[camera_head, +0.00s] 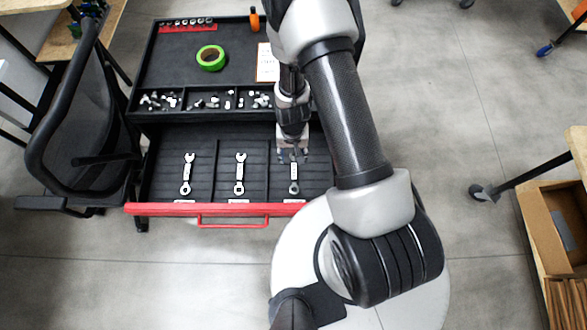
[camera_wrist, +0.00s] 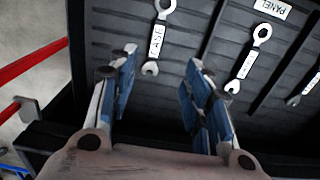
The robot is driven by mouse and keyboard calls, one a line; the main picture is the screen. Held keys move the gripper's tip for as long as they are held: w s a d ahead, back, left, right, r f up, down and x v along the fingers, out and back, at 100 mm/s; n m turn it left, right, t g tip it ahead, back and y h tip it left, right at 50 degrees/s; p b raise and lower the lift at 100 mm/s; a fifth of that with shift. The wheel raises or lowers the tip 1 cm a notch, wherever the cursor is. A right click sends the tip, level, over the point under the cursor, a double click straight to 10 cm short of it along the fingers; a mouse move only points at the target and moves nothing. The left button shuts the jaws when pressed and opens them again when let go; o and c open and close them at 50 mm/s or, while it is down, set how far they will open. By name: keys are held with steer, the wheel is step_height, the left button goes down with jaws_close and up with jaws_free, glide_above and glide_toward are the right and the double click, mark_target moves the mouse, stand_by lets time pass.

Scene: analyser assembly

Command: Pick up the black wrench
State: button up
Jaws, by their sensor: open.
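Three wrenches lie in separate compartments of an open drawer (camera_head: 213,190): a left one (camera_head: 187,174), a middle one (camera_head: 239,174) and a right one (camera_head: 294,177). Their ends look pale or silver, and none looks clearly black. My gripper (camera_head: 292,156) is open above the far end of the right wrench and partly hides it. In the wrist view, the fingers of my gripper (camera_wrist: 158,90) are spread and empty. The nearest wrench, lettered BASE (camera_wrist: 156,42), lies beyond and between them, its open jaw toward the gripper. A second wrench (camera_wrist: 245,64) lies to its right.
The drawer has a red front edge and handle (camera_head: 232,223). Above it, the cart top (camera_head: 160,70) holds green tape (camera_head: 211,58), an orange bottle (camera_head: 254,20) and bins of small parts (camera_head: 206,99). A black chair (camera_head: 75,120) stands at left.

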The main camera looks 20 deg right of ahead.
steer(key=b, duration=0.8)
glide_above(294, 170)
steer(key=f, duration=0.9)
steer(key=shift+s+a+f, duration=0.25)
steer(key=shift+a, duration=0.1)
steer(key=f+b, duration=0.2)
steer(key=f, duration=0.1)
steer(key=f+b, duration=0.2)
steer(key=shift+w+d+f, duration=0.15)
steer(key=shift+w+d, duration=0.05)
steer(key=shift+d, duration=0.15)
jaws_close()
